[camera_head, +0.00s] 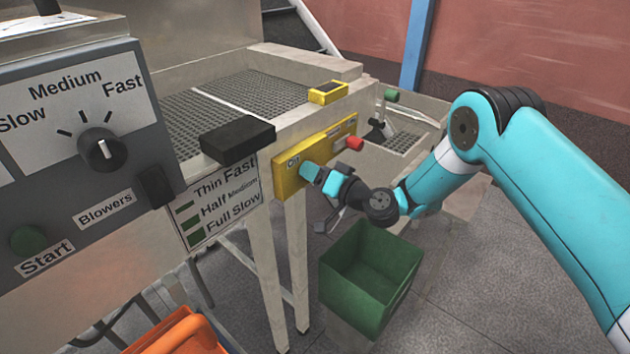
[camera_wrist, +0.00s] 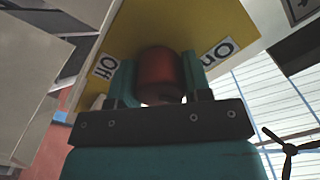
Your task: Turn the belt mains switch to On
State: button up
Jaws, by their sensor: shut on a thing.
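The belt mains switch is a dull red rounded knob (camera_wrist: 160,75) on a yellow panel (camera_wrist: 190,28), seen in the wrist view. An "Off" label (camera_wrist: 105,67) is on its left there and an "On" label (camera_wrist: 218,52) on its right. My gripper (camera_wrist: 158,88) is shut on the knob, one teal finger on each side. In the head view my gripper (camera_head: 311,172) is against the left part of the yellow panel (camera_head: 287,181), beside its "On" label, and hides the knob. I cannot tell which way the knob points.
A red button (camera_head: 355,147) sticks out at the panel's right end. A green bin (camera_head: 368,277) stands below my gripper, and an orange crate (camera_head: 180,335) is at the lower left. A control box (camera_head: 75,160) with a dial is at the left. Open floor lies to the right.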

jog(key=m+b, duration=0.2)
jog(key=m, duration=0.4)
jog(key=shift+m+b, duration=0.3)
jog(key=shift+b, duration=0.05)
jog(key=m, duration=0.5)
jog(key=shift+d, duration=0.1)
jog(key=shift+m, duration=0.3)
jog(key=o, duration=0.9)
jog(key=shift+b, duration=0.3)
